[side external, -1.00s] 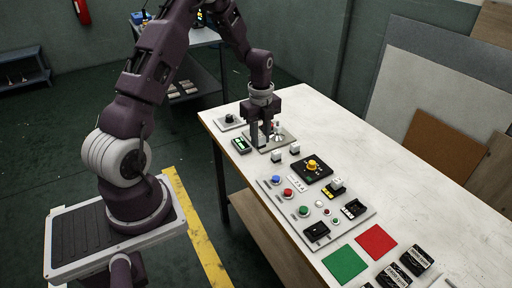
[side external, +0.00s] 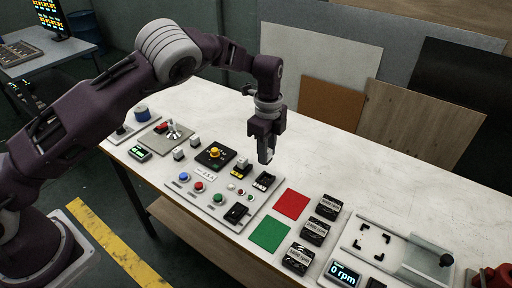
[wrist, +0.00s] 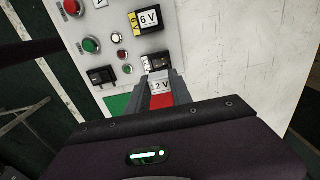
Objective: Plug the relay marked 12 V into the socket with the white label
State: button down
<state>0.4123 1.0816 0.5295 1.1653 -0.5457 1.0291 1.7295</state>
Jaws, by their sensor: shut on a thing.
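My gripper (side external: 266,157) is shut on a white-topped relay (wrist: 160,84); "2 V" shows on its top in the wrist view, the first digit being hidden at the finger. The relay is held above the right end of the grey panel (side external: 212,214). A black socket with a white label (wrist: 155,61) lies just beyond the relay in the wrist view; it also shows in the side view (side external: 264,180), below the gripper. The relay looks apart from it. A relay marked 6 V (wrist: 149,18) sits beside a yellow label.
Red (side external: 292,204) and green (side external: 269,235) squares lie to the right, then black boxes (side external: 315,232). The table behind is clear.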

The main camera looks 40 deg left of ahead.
jog(key=shift+f, duration=2.9)
jog(key=shift+f, duration=0.9)
jog(key=c, duration=1.1)
grip_release()
jog(key=shift+o, duration=0.2)
notch_tip(320, 180, up, 7)
